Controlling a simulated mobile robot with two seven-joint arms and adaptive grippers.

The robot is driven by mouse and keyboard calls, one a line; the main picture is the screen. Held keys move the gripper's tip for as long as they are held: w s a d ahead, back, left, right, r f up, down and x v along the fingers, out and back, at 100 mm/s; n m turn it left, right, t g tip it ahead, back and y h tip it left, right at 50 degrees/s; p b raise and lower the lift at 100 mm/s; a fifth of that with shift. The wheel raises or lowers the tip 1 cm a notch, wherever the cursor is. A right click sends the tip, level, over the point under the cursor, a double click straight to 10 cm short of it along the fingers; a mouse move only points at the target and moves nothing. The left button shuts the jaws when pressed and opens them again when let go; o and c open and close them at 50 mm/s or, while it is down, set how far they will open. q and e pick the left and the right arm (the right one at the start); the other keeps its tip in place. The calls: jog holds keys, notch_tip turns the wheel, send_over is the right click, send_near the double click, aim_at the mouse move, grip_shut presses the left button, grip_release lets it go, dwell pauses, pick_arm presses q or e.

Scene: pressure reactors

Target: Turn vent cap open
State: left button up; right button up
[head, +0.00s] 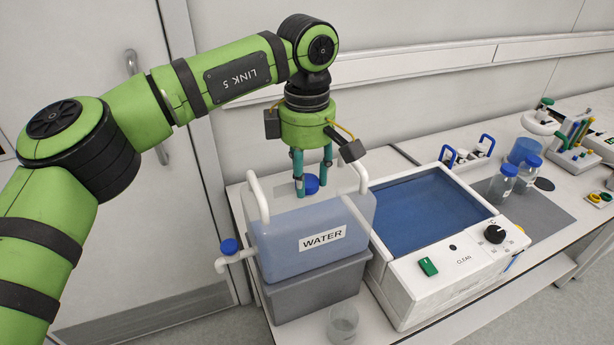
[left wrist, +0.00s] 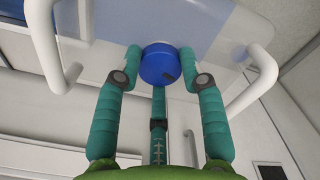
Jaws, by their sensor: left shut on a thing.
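The vent cap (head: 312,184) is a small blue round cap on top of the translucent water container (head: 280,238). It also shows in the left wrist view (left wrist: 160,64), with a dark mark on its side. My left gripper (head: 312,187) points down over the container top, and its teal fingers are shut around the vent cap. In the left wrist view the left gripper (left wrist: 160,75) has fingers on both sides of the cap and one behind it. A white spout with another blue cap (head: 229,246) sticks out low on the container's left. My right gripper is out of view.
The container stands on a grey block (head: 318,292), with a white handle (head: 258,200) at each end. A clear beaker (head: 342,323) stands in front. A water bath (head: 430,205) sits close on the right. Bottles (head: 503,183) stand farther right.

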aim_at(307, 181)
pick_arm(q)
jog(key=n, duration=0.3)
jog(key=n+b, duration=0.1)
jog(key=n, duration=0.2)
jog(key=shift+s+f+n, duration=0.1)
jog(key=shift+f+n, duration=0.1)
jog(key=shift+n, duration=0.1)
jog(key=n+b, duration=0.1)
jog(key=n, duration=0.5)
jog(key=shift+b, duration=0.35)
jog(key=o, duration=1.2)
jog(key=shift+c, duration=0.2)
jog(key=shift+r, duration=0.1)
jog(key=shift+r, duration=0.2)
notch_tip(307, 181, up, 12)
jog(key=shift+f, duration=0.2)
